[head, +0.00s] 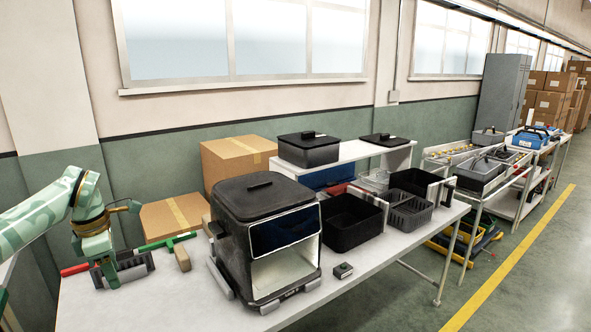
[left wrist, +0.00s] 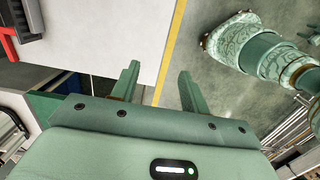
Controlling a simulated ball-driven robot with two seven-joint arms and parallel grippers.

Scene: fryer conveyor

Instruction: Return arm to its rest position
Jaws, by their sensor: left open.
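My left arm comes in from the left in the head view. My left gripper (head: 105,272) hangs at the left end of the white table (head: 205,308). In the left wrist view my left gripper (left wrist: 160,88) has its two green fingers apart with nothing between them. The white table's edge (left wrist: 145,60) runs below the fingers, with floor on the other side. My right gripper is in neither view.
Dark tool-like pieces with red and green handles (head: 168,243) lie by my left gripper. The black fryer (head: 235,235) stands to its right, with a black bin (head: 352,222) beyond. Cardboard boxes (head: 236,160) stand behind. A yellow line (head: 510,258) marks the floor.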

